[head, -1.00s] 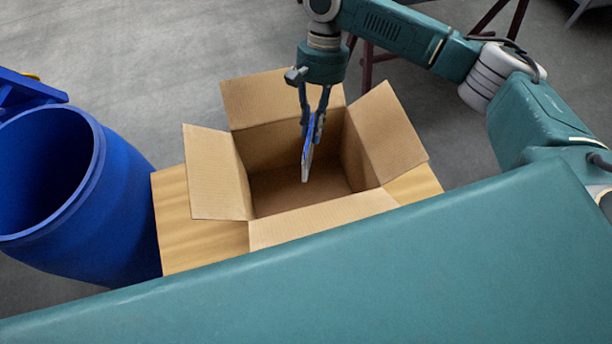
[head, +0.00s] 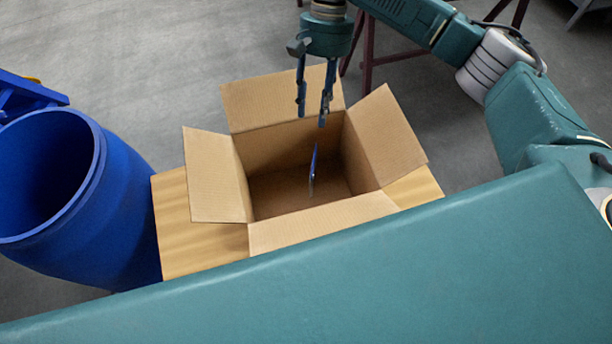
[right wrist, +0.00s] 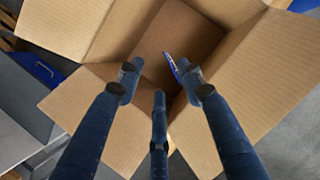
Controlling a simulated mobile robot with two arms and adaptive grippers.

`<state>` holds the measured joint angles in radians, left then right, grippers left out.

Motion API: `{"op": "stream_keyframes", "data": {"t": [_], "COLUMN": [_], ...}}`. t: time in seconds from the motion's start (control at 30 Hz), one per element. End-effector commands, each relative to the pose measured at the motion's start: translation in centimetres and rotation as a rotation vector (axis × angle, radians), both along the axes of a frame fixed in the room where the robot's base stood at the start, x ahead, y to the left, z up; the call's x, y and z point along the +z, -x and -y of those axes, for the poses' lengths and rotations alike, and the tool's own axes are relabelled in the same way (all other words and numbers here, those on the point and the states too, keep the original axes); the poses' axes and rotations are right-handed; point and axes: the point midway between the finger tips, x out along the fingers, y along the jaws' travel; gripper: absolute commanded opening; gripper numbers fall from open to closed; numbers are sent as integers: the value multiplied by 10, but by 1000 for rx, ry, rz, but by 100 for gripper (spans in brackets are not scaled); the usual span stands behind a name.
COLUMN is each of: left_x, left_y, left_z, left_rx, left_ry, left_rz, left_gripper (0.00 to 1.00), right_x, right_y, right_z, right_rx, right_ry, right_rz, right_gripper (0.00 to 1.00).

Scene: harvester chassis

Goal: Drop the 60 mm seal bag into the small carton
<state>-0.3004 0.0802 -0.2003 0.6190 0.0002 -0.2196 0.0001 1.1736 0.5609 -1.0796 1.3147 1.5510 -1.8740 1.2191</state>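The small carton (head: 322,215) stands open with its flaps spread out. The seal bag (head: 313,168), a thin blue and pale piece seen nearly edge-on, is inside the carton's opening, below and apart from my right gripper. It also shows in the right wrist view (right wrist: 172,66), just beyond the fingertips. Whether it touches the carton floor cannot be told. My right gripper (head: 312,115) is open and empty above the carton, its fingers apart; in the right wrist view its fingers (right wrist: 160,82) are spread over the opening. My left gripper is not in view.
The carton rests on a wooden surface (head: 200,245). A blue barrel (head: 120,205) stands close on its left. A dark red trestle (head: 368,70) is behind on the grey floor. My teal body fills the front.

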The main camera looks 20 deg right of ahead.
Motion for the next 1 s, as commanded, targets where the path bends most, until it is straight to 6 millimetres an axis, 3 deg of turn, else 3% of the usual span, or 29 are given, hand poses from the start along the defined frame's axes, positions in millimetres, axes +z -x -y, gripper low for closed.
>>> {"op": "stream_keyframes", "data": {"t": [0.1,0.33,1.0], "left_x": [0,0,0], "left_y": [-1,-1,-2], "left_z": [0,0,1], "left_rx": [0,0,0], "left_ry": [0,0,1], "left_rz": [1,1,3], "left_gripper": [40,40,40], "right_x": [24,51,56], "right_y": [-9,-19,-20], "right_z": [4,10,11], "right_rx": [0,0,1], "right_ry": [-1,-1,0], "right_rz": [2,0,0], "right_gripper": [38,38,38]}}
